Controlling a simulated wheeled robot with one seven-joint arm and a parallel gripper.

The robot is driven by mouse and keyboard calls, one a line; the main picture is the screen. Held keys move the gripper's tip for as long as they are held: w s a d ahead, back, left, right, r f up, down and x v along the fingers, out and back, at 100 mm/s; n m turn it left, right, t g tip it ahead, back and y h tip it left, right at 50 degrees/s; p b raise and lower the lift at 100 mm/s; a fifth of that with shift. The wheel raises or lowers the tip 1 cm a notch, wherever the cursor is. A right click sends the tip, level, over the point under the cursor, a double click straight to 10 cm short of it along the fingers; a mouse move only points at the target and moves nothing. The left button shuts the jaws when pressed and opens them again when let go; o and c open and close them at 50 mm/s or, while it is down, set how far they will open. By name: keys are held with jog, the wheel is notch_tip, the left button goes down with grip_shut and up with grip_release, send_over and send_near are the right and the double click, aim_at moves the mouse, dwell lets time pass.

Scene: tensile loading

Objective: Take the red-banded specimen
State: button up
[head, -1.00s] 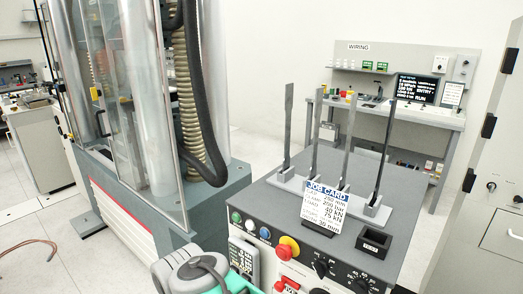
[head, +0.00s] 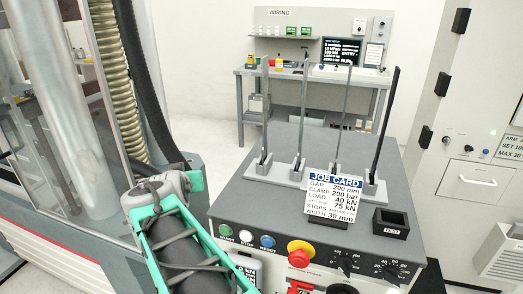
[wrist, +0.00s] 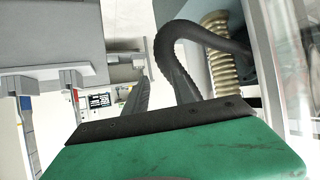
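Several tall, thin grey specimens stand upright in a light grey rack (head: 283,176) on the dark console, in the head view. From left to right they are the first specimen (head: 265,110), second specimen (head: 304,108), third specimen (head: 342,115) and darker rightmost specimen (head: 385,125). My green and grey arm shows at the lower left of the head view, left of the console and apart from the rack. My gripper's fingertips cannot be made out there.
The console (head: 260,215) carries a job card (head: 333,195), a small black box (head: 390,222), a red mushroom button (head: 300,247) and knobs. A clear-shielded machine with a black hose (head: 150,100) stands at left. A wiring bench (head: 300,75) is behind, a grey cabinet (head: 480,110) at right.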

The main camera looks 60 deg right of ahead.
jog(key=s+d+r+m+g+h, duration=0.25)
jog(key=s+d+r+h, duration=0.2)
jog(key=d, duration=0.45)
jog(key=m+g+h, duration=0.2)
jog(key=m+h, duration=0.2)
send_near(264, 112)
jog(key=d, duration=0.4)
jog(key=shift+n+y, duration=0.25)
jog(key=d+p, duration=0.1)
jog(key=d, duration=0.1)
jog(key=w+d, duration=0.1)
jog(key=d, duration=0.1)
jog(key=d+p, duration=0.1)
jog(key=d, duration=0.1)
jog(key=shift+w+d+r+p, duration=0.25)
jog(key=shift+w+d+p, duration=0.1)
jog(key=shift+w, duration=0.05)
jog(key=shift+d+f, duration=0.15)
jog(key=shift+d, duration=0.2)
jog(key=shift+w, duration=0.1)
jog(key=shift+c, duration=0.4)
grip_shut()
